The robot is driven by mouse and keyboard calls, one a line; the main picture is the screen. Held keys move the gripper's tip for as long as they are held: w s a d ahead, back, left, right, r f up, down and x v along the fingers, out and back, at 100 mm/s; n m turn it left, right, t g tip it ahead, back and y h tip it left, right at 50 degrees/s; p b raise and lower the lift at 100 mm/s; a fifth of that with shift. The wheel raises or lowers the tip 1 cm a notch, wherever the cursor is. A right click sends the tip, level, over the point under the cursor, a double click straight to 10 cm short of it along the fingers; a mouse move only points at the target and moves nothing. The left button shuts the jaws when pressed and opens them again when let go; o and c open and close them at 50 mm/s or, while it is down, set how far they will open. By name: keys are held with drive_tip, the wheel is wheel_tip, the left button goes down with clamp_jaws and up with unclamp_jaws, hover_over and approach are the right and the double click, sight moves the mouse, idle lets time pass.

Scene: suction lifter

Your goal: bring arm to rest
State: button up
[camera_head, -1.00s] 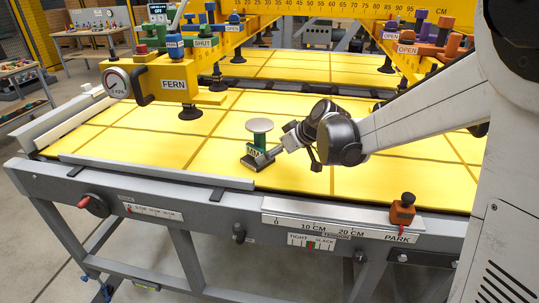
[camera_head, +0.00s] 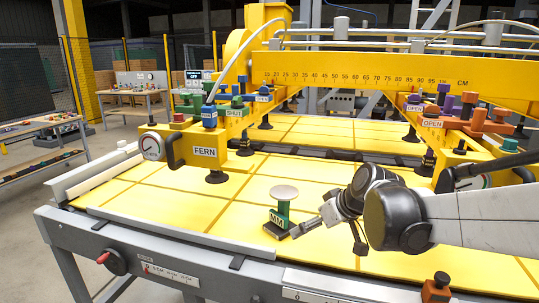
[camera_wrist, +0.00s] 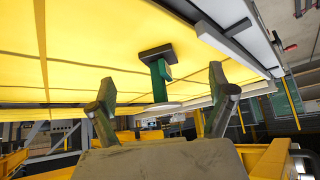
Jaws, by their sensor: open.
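My gripper (camera_head: 309,227) is over the yellow table, just right of a small stand marked "MM" (camera_head: 278,220). The stand has a dark base, a green body and a pale round top, and is upright on the yellow surface. In the wrist view my gripper (camera_wrist: 160,100) has its two fingers spread wide. The green stand (camera_wrist: 160,80) shows between and beyond them, with no visible contact. My arm reaches in from the right in the head view.
The yellow lifter beam (camera_head: 370,72) spans above the far table, with suction cups hanging from its arms. The "FERN" arm (camera_head: 205,152) stands left of my gripper. An orange knob (camera_head: 437,288) is at the front edge. Open yellow surface (camera_head: 150,200) lies to the left.

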drive_tip(key=s+d+m+h, duration=0.2)
drive_tip(key=s+d+m, duration=0.1)
drive_tip(key=s, duration=0.9)
drive_tip(key=s+d+m+h, duration=0.2)
drive_tip(key=s+d+m, duration=0.1)
drive_tip(key=s, duration=0.9)
drive_tip(key=shift+d+f, duration=0.25)
drive_tip(key=shift+d, duration=0.6)
